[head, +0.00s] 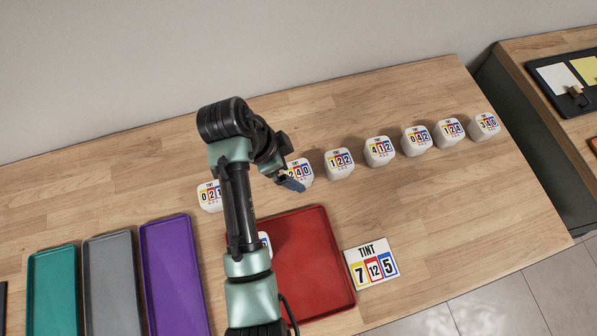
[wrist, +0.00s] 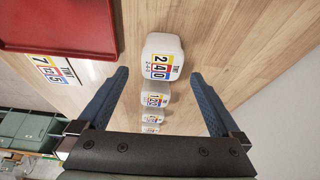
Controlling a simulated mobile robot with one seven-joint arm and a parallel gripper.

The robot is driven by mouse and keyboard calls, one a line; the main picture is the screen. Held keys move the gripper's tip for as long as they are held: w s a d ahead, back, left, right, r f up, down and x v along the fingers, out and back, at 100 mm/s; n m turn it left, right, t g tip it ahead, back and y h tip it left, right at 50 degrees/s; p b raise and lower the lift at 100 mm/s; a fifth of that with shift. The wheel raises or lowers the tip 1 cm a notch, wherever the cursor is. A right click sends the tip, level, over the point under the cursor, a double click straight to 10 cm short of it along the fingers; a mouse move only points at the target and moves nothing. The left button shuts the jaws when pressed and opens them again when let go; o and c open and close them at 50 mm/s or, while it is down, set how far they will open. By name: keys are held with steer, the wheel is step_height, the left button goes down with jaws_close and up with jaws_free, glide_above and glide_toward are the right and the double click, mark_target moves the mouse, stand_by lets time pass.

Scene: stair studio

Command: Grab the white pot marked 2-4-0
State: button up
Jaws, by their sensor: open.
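The white pot marked 2-4-0 (head: 301,170) stands in the row of pots on the wooden table, partly hidden by my gripper (head: 287,182) in the head view. In the wrist view the pot (wrist: 161,58) shows its 2-4-0 label and lies ahead of my gripper (wrist: 166,92), roughly midway between the two blue fingers. The fingers are open and apart, with nothing held. The pot appears just beyond the fingertips; I cannot tell the exact gap.
Pot 1-2-2 (head: 340,163) stands right of it, with pot 4-1-2 (head: 379,151) and several more beyond. Pot 0-2-1 (head: 210,196) is at left. A red tray (head: 318,257), holding a mostly hidden white pot, and a TINT 7-12-5 card (head: 371,263) lie in front.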

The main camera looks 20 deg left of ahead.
mark_target(298, 171)
steer(key=x, duration=0.5)
steer(key=shift+w+f+p, duration=0.15)
steer(key=shift+f+p, duration=0.05)
steer(key=shift+p, duration=0.15)
steer(key=shift+a, duration=0.1)
steer(key=c, duration=1.4)
